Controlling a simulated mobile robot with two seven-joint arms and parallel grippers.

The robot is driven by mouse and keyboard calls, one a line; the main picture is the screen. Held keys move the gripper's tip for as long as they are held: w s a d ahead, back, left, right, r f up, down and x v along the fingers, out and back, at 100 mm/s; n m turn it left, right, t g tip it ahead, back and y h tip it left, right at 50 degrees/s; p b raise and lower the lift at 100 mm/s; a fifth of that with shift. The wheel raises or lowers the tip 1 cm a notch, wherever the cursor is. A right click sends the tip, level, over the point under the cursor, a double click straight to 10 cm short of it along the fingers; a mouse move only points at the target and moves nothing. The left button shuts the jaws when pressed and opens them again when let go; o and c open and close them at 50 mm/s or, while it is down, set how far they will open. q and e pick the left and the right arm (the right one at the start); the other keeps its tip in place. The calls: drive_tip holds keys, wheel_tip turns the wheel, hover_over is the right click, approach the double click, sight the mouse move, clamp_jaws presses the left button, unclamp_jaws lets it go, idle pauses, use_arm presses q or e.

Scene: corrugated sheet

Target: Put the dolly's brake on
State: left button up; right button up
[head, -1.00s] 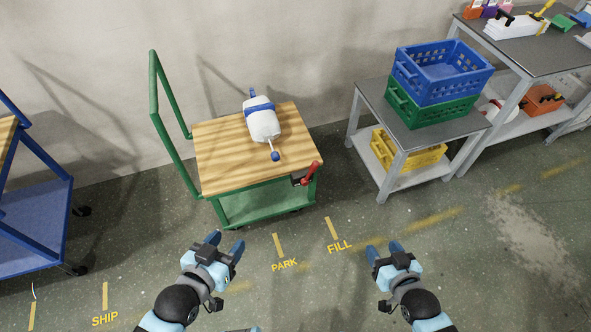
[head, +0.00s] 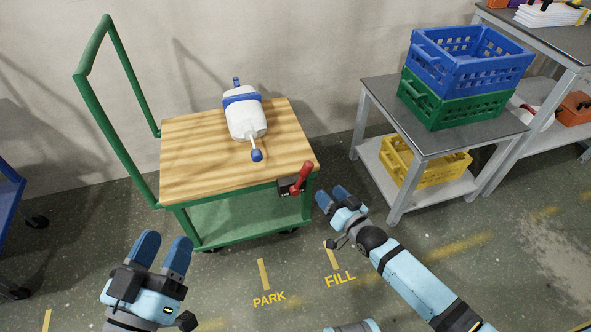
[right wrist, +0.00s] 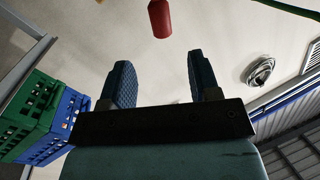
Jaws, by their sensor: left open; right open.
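The dolly (head: 230,162) has a wooden top, a green frame and a tall green handle at its left end. Its red brake lever (head: 302,177) sits on a dark plate at the front right corner, tilted up to the right. The red lever grip (right wrist: 161,18) also shows at the top of the right wrist view, beyond the fingertips. My right gripper (head: 332,196) is open and empty, just right of and a little below the lever, apart from it. My left gripper (head: 163,253) is open and empty, in front of the dolly's left front corner.
A blue cart (head: 8,200) stands at left. Floor marks read PARK and FILL.

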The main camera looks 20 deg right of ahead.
sight(303, 177)
drive_tip(key=b+x, duration=0.4)
drive_tip(key=x, duration=0.9)
drive_tip(key=shift+a, duration=0.1)
use_arm(q)
wheel_tip(303, 177, down, 7)
drive_tip(key=g, duration=0.3)
drive_tip(key=shift+d+m, duration=0.25)
drive_tip(key=shift+m, duration=0.05)
use_arm(e)
drive_tip(key=shift+w, duration=0.1)
use_arm(q)
drive_tip(key=shift+r, duration=0.1)
use_arm(e)
clamp_jaws()
use_arm(q)
drive_tip(key=shift+r, duration=0.1)
use_arm(e)
drive_tip(key=shift+r, duration=0.1)
